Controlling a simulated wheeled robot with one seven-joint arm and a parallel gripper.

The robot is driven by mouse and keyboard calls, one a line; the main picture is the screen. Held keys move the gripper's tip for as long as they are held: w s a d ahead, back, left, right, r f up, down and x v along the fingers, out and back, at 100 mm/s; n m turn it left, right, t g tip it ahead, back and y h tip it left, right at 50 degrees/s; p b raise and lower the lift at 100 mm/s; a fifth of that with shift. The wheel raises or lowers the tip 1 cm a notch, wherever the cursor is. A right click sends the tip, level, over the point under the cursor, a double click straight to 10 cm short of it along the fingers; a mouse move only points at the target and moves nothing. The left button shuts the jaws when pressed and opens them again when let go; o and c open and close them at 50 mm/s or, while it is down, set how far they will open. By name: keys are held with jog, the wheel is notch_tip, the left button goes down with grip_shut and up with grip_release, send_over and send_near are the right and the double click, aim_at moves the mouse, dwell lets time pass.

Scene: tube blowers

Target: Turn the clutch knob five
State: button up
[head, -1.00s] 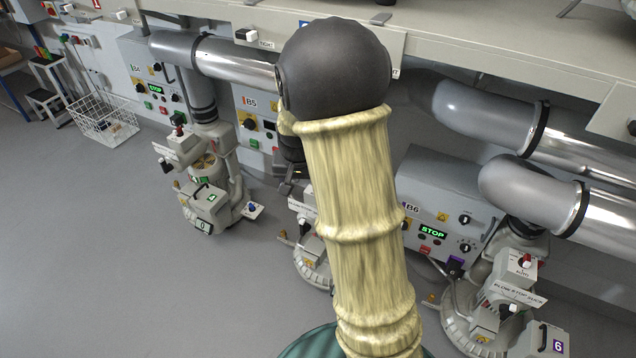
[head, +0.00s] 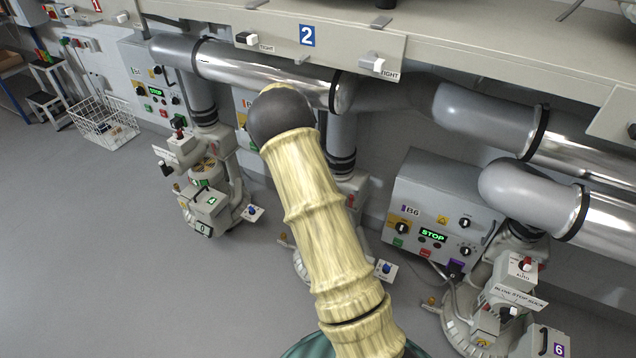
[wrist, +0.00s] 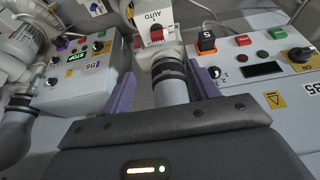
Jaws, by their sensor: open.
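The control box marked B5 (wrist: 265,75) is at the right in the wrist view. It carries an orange-and-black piece (wrist: 207,42) by a "5" tag, a small dial (wrist: 215,72) and a black knob on yellow (wrist: 300,54). I cannot read which one is the clutch knob. In the head view my arm covers most of the B5 box (head: 240,98). My gripper (wrist: 160,66) is open, its purple fingers apart on either side of a grey pipe with a dark ribbed collar (wrist: 168,72) seen beyond them. No contact is visible. The head view hides my gripper behind my arm.
A red knob under an AUTO plate (wrist: 156,32) stands beyond the collar. The B6 box (head: 440,205) is right of my arm, the B4 box (head: 150,75) left. Large metal pipes (head: 265,75) run under the shelf. The grey floor (head: 90,250) at left is clear.

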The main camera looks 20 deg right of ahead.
jog(key=b+x, duration=0.2)
jog(key=x, duration=1.5)
jog(key=shift+f, duration=0.1)
jog(key=c, duration=1)
